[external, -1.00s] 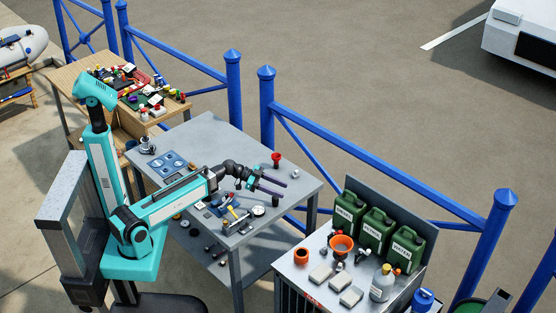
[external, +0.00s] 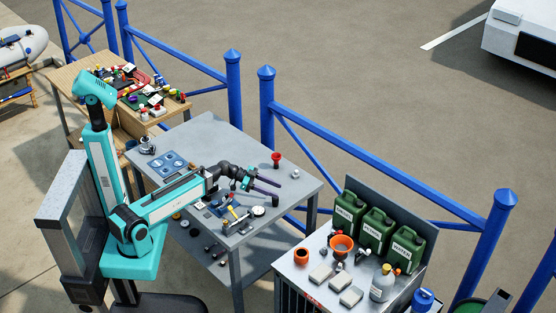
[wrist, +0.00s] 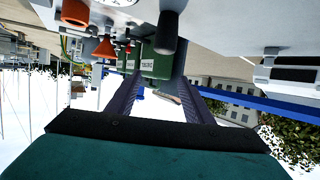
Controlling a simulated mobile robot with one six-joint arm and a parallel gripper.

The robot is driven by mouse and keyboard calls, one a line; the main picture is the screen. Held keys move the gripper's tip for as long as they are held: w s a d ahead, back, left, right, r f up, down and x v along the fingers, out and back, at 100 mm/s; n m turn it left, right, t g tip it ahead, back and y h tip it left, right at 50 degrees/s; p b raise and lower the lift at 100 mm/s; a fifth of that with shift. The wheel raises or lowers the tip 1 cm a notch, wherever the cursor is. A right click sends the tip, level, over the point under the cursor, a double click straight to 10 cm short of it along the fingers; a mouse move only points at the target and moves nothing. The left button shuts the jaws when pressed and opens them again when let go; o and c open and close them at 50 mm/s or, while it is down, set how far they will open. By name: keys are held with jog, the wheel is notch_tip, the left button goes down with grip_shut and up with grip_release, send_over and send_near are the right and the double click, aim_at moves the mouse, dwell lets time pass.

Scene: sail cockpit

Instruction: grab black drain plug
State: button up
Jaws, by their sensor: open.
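My gripper (external: 279,190) is open and empty above the far right part of the grey table (external: 215,140). In the wrist view its two dark fingers (wrist: 162,92) stand apart with nothing between them. That view looks upside down, with the table top along the upper edge. A black tapered piece (wrist: 168,32) hangs into it, above and beyond the fingers and apart from them. I cannot tell whether it is the drain plug. In the external view, the small dark items on the table are too small to tell which is the plug.
A red fitting (external: 276,157) and small grey balls (external: 295,173) are near the table's far right edge. A white round dial (external: 258,211) and tools lie in front of the gripper. Green jerry cans (external: 376,229) stand on the right bench. Blue railings (external: 340,160) run behind.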

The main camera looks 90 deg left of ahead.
aim_at(283, 206)
jog(key=shift+f+p, duration=0.65)
jog(key=shift+f, duration=1.9)
jog(key=shift+w, duration=0.15)
jog(key=p+x, duration=0.1)
jog(key=x, duration=0.2)
jog(key=shift+w+d+p, duration=0.1)
jog(key=shift+w+p, duration=0.05)
jog(key=shift+p, duration=0.2)
jog(key=shift+x, duration=0.75)
jog(key=shift+f, duration=0.1)
jog(key=c, duration=1.1)
jog(key=shift+r, duration=0.2)
jog(key=shift+r+b, duration=1.3)
jog(key=shift+r, duration=3.5)
